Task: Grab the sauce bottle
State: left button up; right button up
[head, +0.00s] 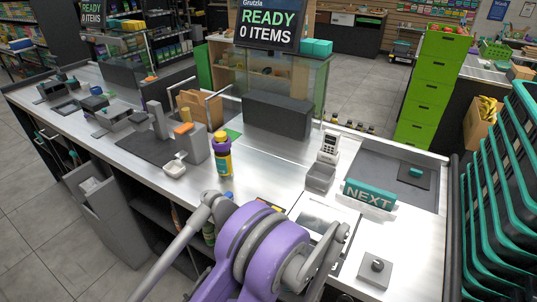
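A large purple and grey arm joint (262,245) of mine fills the bottom middle, in front of the counter.
A teal NEXT sign (369,194) and a card terminal (329,147) are to the right. Bare counter lies right of the bottle.

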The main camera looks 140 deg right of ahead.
aim_at(224, 160)
jog(key=z, duration=4.35)
